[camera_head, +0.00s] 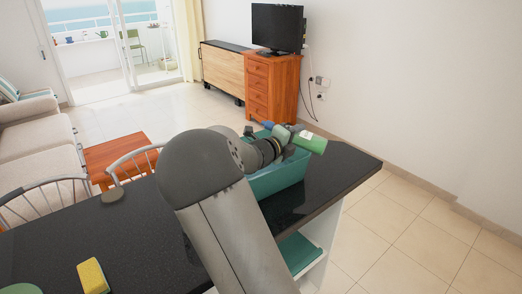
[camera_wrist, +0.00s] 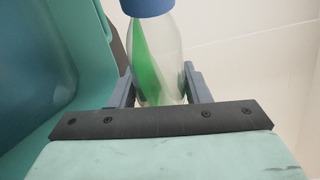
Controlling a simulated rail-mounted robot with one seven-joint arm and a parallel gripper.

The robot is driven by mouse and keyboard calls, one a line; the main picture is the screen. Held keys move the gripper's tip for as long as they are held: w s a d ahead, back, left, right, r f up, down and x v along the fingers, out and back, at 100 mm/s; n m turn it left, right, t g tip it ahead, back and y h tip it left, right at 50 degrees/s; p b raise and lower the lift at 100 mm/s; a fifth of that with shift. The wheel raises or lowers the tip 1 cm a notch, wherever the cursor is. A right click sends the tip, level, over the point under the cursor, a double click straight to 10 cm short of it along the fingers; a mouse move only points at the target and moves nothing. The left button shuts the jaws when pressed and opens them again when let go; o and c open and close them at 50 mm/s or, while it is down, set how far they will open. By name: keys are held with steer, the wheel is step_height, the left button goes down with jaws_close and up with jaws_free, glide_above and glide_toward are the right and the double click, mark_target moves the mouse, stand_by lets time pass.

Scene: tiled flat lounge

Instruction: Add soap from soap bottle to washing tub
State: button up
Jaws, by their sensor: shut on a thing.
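In the wrist view, my gripper (camera_wrist: 160,88) has a finger on each side of the clear bottle (camera_wrist: 165,60), which shows green inside. The teal washing tub (camera_head: 283,182) stands on the dark counter, partly hidden by my arm. Its wall also shows at left in the wrist view (camera_wrist: 95,75). I cannot see soap falling or the tub's contents.
The dark countertop (camera_head: 130,235) holds a yellow and green sponge (camera_head: 92,277) and a green item (camera_head: 20,288) at the lower left. Chairs (camera_head: 45,200) stand along its far left side. Tiled floor (camera_head: 420,235) is clear at the right.

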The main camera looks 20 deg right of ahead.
steer(key=shift+r+n+t+h+p, duration=0.15)
steer(key=shift+n+h+p, duration=0.15)
steer(key=shift+n+p, duration=0.8)
steer(key=shift+r+n+t+h+p, duration=0.15)
steer(key=shift+n+h+p, duration=0.2)
steer(key=shift+p, duration=1.35)
stand_by(2.0)
